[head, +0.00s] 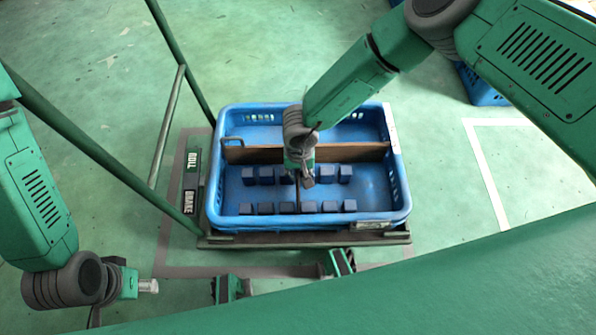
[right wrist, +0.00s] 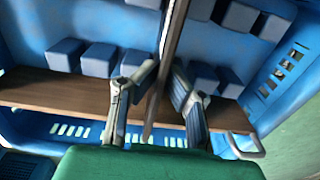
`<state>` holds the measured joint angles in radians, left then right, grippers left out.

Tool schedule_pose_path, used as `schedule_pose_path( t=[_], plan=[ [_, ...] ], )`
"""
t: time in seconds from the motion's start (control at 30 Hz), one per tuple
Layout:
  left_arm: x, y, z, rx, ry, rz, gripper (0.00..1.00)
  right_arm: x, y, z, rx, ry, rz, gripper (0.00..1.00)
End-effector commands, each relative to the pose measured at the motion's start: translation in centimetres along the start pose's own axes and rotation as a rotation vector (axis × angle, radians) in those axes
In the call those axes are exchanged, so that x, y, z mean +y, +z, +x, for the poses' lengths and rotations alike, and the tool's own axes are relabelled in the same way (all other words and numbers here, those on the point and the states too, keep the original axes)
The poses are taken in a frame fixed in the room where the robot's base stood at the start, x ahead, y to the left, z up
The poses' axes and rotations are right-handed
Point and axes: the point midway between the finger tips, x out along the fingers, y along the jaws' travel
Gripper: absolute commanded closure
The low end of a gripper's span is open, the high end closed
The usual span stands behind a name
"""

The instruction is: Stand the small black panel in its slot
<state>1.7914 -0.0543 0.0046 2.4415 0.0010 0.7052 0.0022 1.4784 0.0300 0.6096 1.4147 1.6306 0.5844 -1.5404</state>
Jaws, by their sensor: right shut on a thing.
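The small panel (right wrist: 166,62) shows edge-on in the right wrist view as a thin dark strip between my fingers. My right gripper (right wrist: 158,88) is shut on it, one finger on each side. In the head view my right gripper (head: 302,176) is inside the blue crate, in front of the brown divider board (head: 352,152). The panel shows there only as a thin dark line (head: 298,194) between the blue blocks. Whether its lower edge sits in a slot is hidden. My left gripper (head: 150,286) is outside the crate at lower left; its finger gap is not clear.
Two rows of blue blocks (head: 345,173) stand in the crate (head: 398,160), left and right of the panel. The compartment behind the board looks empty. A green post (head: 180,60) rises left of the crate. Another blue crate (head: 480,88) stands at upper right.

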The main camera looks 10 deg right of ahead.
Motion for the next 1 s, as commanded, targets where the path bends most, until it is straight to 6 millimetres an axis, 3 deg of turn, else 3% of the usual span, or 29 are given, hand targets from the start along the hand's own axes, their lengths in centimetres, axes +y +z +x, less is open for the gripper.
schedule_pose_path(
  t=[0.6,0.7,1.0],
  plan=[
    [0.0,0.1,0.2,-0.003,0.000,0.000,0.69,0.0,0.1,1.6,-0.001,0.000,-0.001,1.00],
    [0.0,0.2,0.2,-0.004,0.000,0.001,0.69,0.0,0.1,1.6,-0.001,0.000,-0.001,0.68],
    [0.0,0.2,0.2,-0.005,0.000,0.001,0.69,0.0,0.1,1.5,-0.001,0.000,0.000,0.68]
  ],
)
